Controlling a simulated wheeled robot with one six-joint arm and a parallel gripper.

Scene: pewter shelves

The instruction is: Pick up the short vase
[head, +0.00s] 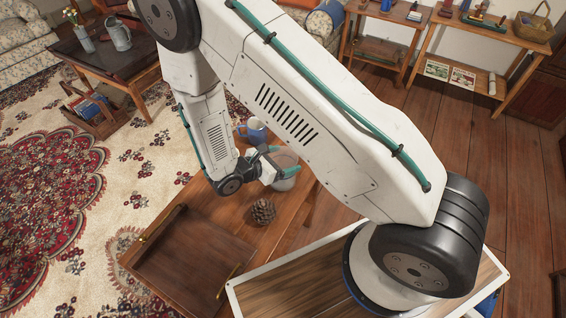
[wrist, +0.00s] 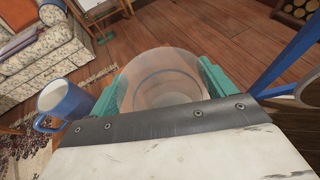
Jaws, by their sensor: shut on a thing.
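The short vase (wrist: 165,82) is a round, wide-mouthed vessel, pinkish and see-through at the rim. In the wrist view it sits between the two teal fingers of my gripper (wrist: 160,90), one finger on each side. In the head view the vase (head: 286,168) shows greyish below at the right end of the wooden table (head: 235,205), with my gripper (head: 268,163) shut on it. My arm covers part of this area. I cannot tell whether the vase's base touches the table.
A blue and white mug (head: 253,130) stands close behind the vase; it also shows in the wrist view (wrist: 64,104). A pine cone (head: 263,211) and a wooden tray (head: 185,260) are on the same table. A dark table (head: 118,50) with a watering can stands far left.

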